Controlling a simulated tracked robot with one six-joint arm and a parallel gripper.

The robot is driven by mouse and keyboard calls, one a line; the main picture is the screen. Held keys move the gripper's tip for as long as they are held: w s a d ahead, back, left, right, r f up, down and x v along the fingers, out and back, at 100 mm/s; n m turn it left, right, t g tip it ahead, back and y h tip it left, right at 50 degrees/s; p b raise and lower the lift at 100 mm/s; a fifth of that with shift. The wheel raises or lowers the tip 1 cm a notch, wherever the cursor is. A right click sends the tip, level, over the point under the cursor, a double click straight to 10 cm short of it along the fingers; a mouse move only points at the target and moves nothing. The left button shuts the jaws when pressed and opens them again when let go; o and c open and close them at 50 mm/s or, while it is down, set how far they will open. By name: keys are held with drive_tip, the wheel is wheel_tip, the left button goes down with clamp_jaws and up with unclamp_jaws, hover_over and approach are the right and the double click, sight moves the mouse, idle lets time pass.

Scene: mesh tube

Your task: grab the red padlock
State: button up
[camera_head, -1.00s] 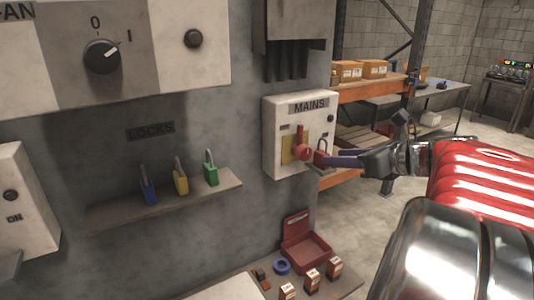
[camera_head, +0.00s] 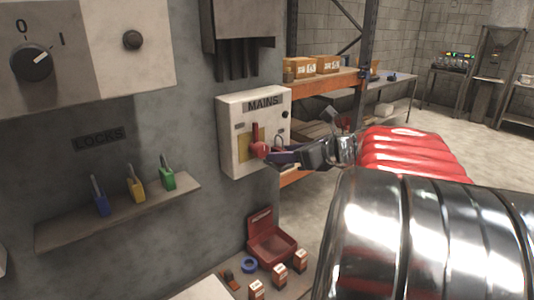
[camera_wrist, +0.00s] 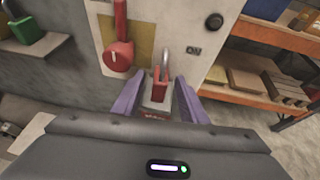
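The red padlock (camera_wrist: 161,88) has a grey shackle. In the wrist view it stands upright on a small ledge on the front of the MAINS box (camera_wrist: 205,55), just right of the red switch handle (camera_wrist: 120,55). My gripper (camera_wrist: 158,92) is open, with a purple finger on each side of the padlock and a visible gap at each side. In the head view my gripper (camera_head: 278,155) is at the front of the MAINS box (camera_head: 232,130) and hides most of the padlock; only the shackle shows above the fingers.
A wall shelf (camera_head: 70,229) at left holds a blue, a yellow and a green padlock. An open red case (camera_head: 270,245) and small boxes lie on a low bench below. An orange-beamed rack (camera_head: 330,80) stands behind. The floor at right is clear.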

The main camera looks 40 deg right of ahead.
drive_tip(key=shift+c, duration=0.6)
clamp_jaws()
wheel_tip(320, 180, up, 28)
idle(0.7)
idle(0.5)
